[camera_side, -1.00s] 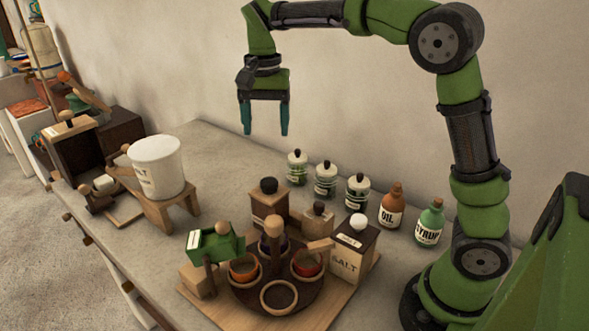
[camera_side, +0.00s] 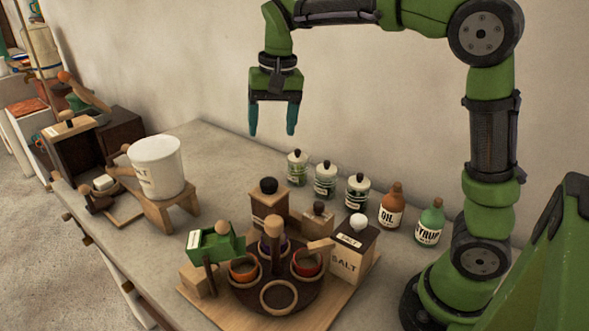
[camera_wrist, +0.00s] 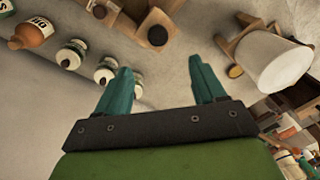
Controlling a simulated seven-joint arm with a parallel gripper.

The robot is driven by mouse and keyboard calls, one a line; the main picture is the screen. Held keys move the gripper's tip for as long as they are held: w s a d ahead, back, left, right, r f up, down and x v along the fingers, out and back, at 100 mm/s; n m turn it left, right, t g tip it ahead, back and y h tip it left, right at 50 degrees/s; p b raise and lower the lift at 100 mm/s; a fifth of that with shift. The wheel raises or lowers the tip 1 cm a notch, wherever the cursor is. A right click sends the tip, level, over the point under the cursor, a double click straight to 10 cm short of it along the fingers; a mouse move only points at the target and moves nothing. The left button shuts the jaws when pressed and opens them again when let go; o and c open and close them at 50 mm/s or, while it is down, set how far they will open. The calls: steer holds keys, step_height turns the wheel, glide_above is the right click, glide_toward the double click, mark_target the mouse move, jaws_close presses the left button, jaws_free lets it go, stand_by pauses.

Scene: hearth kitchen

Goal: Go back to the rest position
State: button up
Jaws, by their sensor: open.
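My gripper (camera_side: 272,120) hangs in the air above the back of the counter, near the wall, with its teal fingers pointing down. The fingers are apart with nothing between them. In the wrist view my gripper (camera_wrist: 163,85) is also open and empty, with the bare counter below. It is well above the row of white-lidded jars (camera_side: 325,180) and touches nothing.
A white bucket (camera_side: 157,165) stands on a wooden stand at left. A dark turntable (camera_side: 255,292) with cups, a salt box (camera_side: 352,250), an oil bottle (camera_side: 391,207) and a syrup bottle (camera_side: 430,222) occupy the front and right. The counter's back left is clear.

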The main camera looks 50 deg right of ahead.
steer(key=s+f+n+t, duration=0.1)
steer(key=s+t, duration=0.1)
steer(key=s, duration=0.4)
steer(key=s+a+n+t+y, duration=0.1)
steer(key=s+t, duration=0.1)
steer(key=s, duration=0.4)
steer(key=s+a+f+n+t, duration=0.1)
steer(key=s, duration=0.4)
steer(key=shift+s+a+f+n+t+y, duration=0.25)
steer(key=shift+s+f+n+t+y, duration=0.05)
steer(key=shift+s+n+t, duration=0.1)
steer(key=shift+o, duration=0.5)
